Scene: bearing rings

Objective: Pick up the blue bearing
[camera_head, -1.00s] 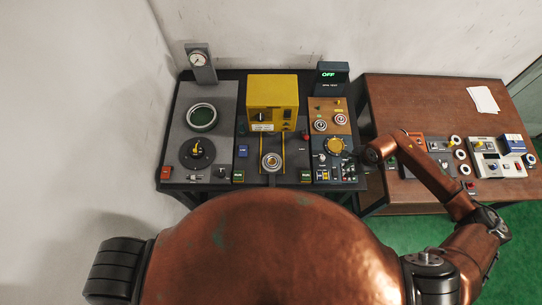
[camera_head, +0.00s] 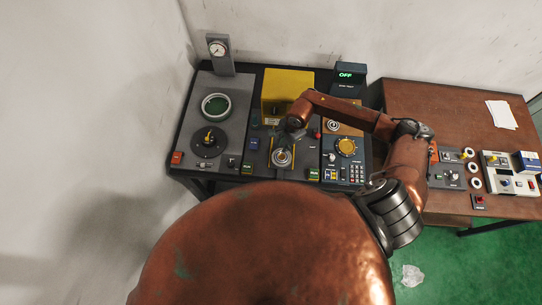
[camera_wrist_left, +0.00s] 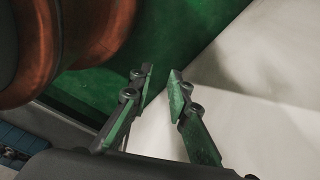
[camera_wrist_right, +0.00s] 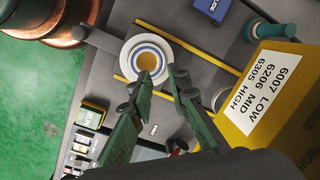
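In the right wrist view the blue bearing (camera_wrist_right: 134,50) is a pale ring with a blue band around a yellowish centre. It sits on a round seat between two yellow rails, and the seat shows in the head view as a silver ring (camera_head: 282,157). My right gripper (camera_wrist_right: 160,76) is open and empty, its fingertips beside the ring in the picture; I cannot tell their height above it. In the head view the right gripper (camera_head: 284,134) is over the middle of the dark bench. My left gripper (camera_wrist_left: 160,76) is open and empty, and the head view does not show it.
A yellow machine (camera_head: 275,88) stands just behind the seat; its white label (camera_wrist_right: 266,85) shows up close. A panel with a yellow dial (camera_head: 346,146) lies to the right. A grey plate with a green-centred ring (camera_head: 215,106) lies left. A brown table (camera_head: 440,105) stands at right.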

